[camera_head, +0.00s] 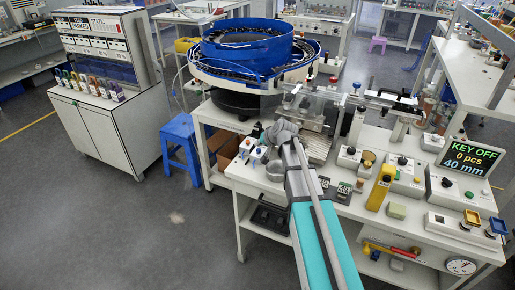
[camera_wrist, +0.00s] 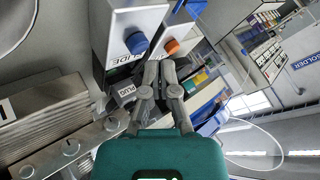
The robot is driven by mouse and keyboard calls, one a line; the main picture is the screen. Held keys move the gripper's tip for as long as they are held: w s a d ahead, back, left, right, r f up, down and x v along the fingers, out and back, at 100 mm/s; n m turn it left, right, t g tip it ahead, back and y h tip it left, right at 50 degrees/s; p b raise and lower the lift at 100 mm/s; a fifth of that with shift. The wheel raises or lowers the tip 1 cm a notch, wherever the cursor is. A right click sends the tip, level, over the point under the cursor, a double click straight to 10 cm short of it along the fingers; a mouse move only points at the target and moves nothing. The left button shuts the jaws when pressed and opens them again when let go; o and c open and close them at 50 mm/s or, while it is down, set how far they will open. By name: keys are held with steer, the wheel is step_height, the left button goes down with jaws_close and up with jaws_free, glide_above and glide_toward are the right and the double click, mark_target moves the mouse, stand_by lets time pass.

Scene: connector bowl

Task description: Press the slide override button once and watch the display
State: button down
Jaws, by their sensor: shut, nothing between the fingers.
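The white button box marked SLIDE shows in the wrist view, with a round blue button (camera_wrist: 135,42) on its face. Beside it is another box with an orange button (camera_wrist: 171,46). In the head view, the small white button boxes (camera_head: 257,158) stand at the left end of the bench. My gripper (camera_head: 266,142) is beside them; in the wrist view its fingers (camera_wrist: 158,66) are together and empty, just below the two buttons. I cannot tell whether they touch a box. The display (camera_head: 469,157) at the bench's right reads KEY OFF, 0 pcs, 40 mm.
The blue bowl feeder (camera_head: 247,48) stands behind the bench. A blue stool (camera_head: 180,140) stands left of the bench.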

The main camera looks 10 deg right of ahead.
mark_target(259, 150)
steer(key=shift+r, duration=0.15)
steer(key=shift+r+p, duration=2.4)
steer(key=shift+p, duration=0.1)
steer(key=s+f+n+g+h+p, duration=0.2)
steer(key=s+g, duration=0.6)
steer(key=s, duration=2)
steer(key=n+h+p, duration=0.1)
steer(key=h, duration=0.1)
steer(key=shift+s+a+f+h, duration=0.15)
steer(key=shift+s+a+h, duration=0.1)
steer(key=shift+s+h, duration=0.1)
